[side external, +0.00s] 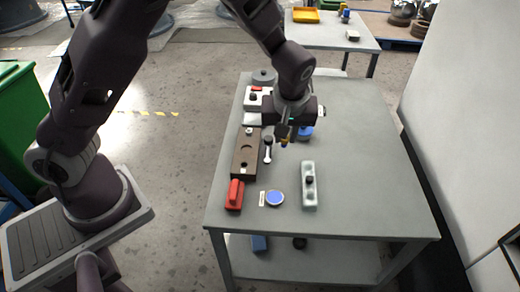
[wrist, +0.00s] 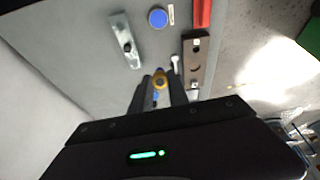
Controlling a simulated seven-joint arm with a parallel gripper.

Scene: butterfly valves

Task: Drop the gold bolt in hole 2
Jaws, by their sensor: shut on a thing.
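My gripper (side external: 284,134) is above the table and shut on the gold bolt (side external: 285,143). The wrist view shows the gold bolt (wrist: 159,83) between the fingertips (wrist: 158,86). A brown block (side external: 239,161) with dark round holes lies on the table, left of my gripper in the side view. It also shows in the wrist view (wrist: 205,62), to the right of the bolt. The bolt is held apart from the block, not over its holes. I cannot read which hole is number 2.
A silver tool (side external: 267,154) stands beside the block. A red part (side external: 234,195), a blue disc (side external: 275,198) and a pale metal bar (side external: 309,192) are near the front. White boxes (side external: 253,98) stand behind. The table's right side (side external: 375,170) is clear.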

